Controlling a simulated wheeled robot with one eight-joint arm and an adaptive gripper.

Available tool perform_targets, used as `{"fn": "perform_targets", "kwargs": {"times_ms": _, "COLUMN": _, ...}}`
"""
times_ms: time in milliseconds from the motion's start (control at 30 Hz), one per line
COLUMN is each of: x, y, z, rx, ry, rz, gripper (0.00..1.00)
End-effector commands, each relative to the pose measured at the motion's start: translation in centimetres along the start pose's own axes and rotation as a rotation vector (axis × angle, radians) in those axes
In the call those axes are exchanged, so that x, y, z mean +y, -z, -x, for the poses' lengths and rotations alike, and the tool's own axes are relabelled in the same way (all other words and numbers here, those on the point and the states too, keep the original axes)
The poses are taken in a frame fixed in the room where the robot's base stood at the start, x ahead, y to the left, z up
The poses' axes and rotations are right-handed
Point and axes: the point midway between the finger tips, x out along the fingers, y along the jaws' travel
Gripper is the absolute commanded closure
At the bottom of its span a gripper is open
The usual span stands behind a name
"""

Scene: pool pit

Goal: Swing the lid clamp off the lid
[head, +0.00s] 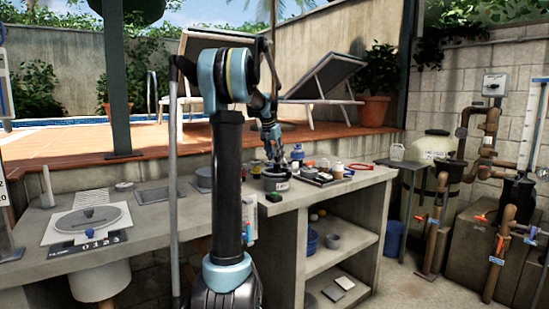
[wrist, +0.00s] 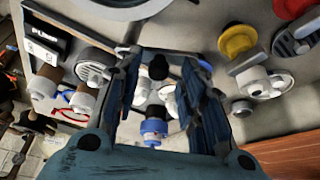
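My gripper (head: 274,152) hangs over the right part of the counter, above a dark round pot (head: 275,183) with a pale label. In the wrist view my gripper (wrist: 160,66) has its two fingers spread apart. Between and beyond them show a black knob-like part and a white bottle with a blue band (wrist: 153,128); I see nothing pinched. I cannot pick out a lid clamp with certainty.
A tray of small parts (head: 322,176) and several bottles crowd the counter right of the pot. A small green-black item (head: 274,197) lies near the front edge. Pipes with valves (head: 490,150) and a cream tank (head: 434,148) stand at the right. The middle counter holds a flat grey plate (head: 153,195).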

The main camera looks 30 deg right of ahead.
Motion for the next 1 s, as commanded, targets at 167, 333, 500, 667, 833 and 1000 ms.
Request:
{"fn": "perform_targets", "kwargs": {"times_ms": 167, "x": 0.1, "y": 0.0, "z": 0.0, "rx": 0.000, "ry": -0.001, "rz": 0.000, "gripper": 0.63}}
{"fn": "perform_targets", "kwargs": {"times_ms": 333, "x": 0.1, "y": 0.0, "z": 0.6, "rx": 0.000, "ry": -0.001, "rz": 0.000, "gripper": 0.63}}
{"fn": "perform_targets", "kwargs": {"times_ms": 500, "x": 0.1, "y": 0.0, "z": 2.9, "rx": 0.000, "ry": -0.001, "rz": 0.000, "gripper": 0.63}}
{"fn": "perform_targets", "kwargs": {"times_ms": 667, "x": 0.0, "y": 0.0, "z": 6.1, "rx": 0.000, "ry": -0.002, "rz": 0.001, "gripper": 0.63}}
{"fn": "perform_targets", "kwargs": {"times_ms": 833, "x": -0.1, "y": -0.1, "z": 9.1, "rx": 0.000, "ry": -0.002, "rz": 0.001, "gripper": 0.63}}
{"fn": "perform_targets", "kwargs": {"times_ms": 1000, "x": -0.1, "y": 0.0, "z": 11.0, "rx": 0.000, "ry": -0.002, "rz": 0.000, "gripper": 0.63}}
